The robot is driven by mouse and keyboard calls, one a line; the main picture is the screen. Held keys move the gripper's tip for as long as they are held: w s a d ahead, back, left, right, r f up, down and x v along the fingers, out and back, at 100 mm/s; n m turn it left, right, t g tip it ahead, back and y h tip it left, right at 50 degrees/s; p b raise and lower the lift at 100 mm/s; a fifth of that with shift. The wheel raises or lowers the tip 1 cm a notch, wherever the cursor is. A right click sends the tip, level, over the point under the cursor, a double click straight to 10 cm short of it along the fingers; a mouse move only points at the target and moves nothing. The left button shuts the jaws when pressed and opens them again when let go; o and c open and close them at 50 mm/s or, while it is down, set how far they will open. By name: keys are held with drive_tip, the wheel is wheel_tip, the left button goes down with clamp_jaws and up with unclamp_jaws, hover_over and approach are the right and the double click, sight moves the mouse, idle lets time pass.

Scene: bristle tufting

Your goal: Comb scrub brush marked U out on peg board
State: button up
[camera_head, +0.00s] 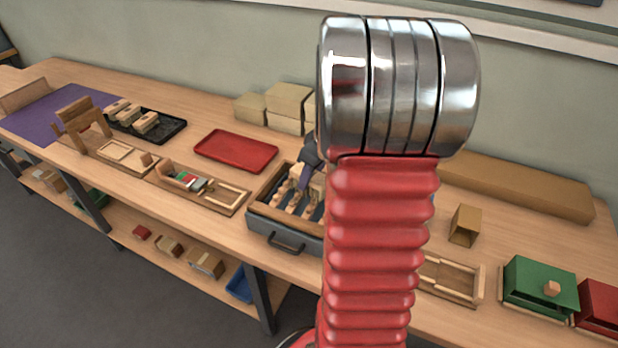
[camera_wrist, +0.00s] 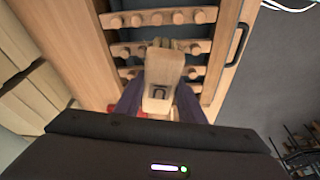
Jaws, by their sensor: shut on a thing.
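The scrub brush marked U (camera_wrist: 162,80) is a pale wooden block in the middle of the wrist view, with its bristle end (camera_wrist: 165,43) pointing away among the pegs. My gripper (camera_wrist: 160,98) is shut on it, one purple finger on each side. The peg board (camera_wrist: 124,34) has rows of round wooden pegs on dark gaps. In the head view my gripper (camera_head: 307,178) is over the peg board (camera_head: 262,212), a grey tray with a front handle. Whether the bristles touch the pegs is unclear, and my arm hides the board's right side.
A red tray (camera_head: 236,151) lies left of the peg board. A black tray (camera_head: 170,128) with several brushes stands farther left, near a purple mat (camera_head: 60,112). Cardboard boxes (camera_head: 290,98) stand behind. A green box (camera_head: 540,282) is at the right.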

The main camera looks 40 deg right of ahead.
drive_tip(key=a, duration=0.1)
drive_tip(key=s+a, duration=0.1)
drive_tip(key=a, duration=0.2)
drive_tip(key=shift+s+f, duration=0.25)
idle(0.4)
drive_tip(key=shift+d, duration=0.1)
drive_tip(key=shift+w+d+r, duration=0.1)
drive_tip(key=shift+w+d, duration=0.15)
drive_tip(key=shift+d, duration=0.4)
drive_tip(key=shift+w+d, duration=0.25)
drive_tip(key=shift+d, duration=0.4)
drive_tip(key=shift+w+d+r, duration=0.1)
drive_tip(key=shift+w+d, duration=0.15)
drive_tip(key=shift+d, duration=0.4)
drive_tip(key=shift+c, duration=0.4)
drive_tip(key=shift+w+d+f, duration=0.1)
drive_tip(key=shift+w+d, duration=0.1)
drive_tip(key=shift+d, duration=0.4)
drive_tip(key=shift+w+d+f, duration=0.1)
drive_tip(key=shift+w+d, duration=0.15)
drive_tip(key=shift+d, duration=0.4)
drive_tip(key=shift+w+d, duration=0.2)
drive_tip(key=shift+d, duration=0.4)
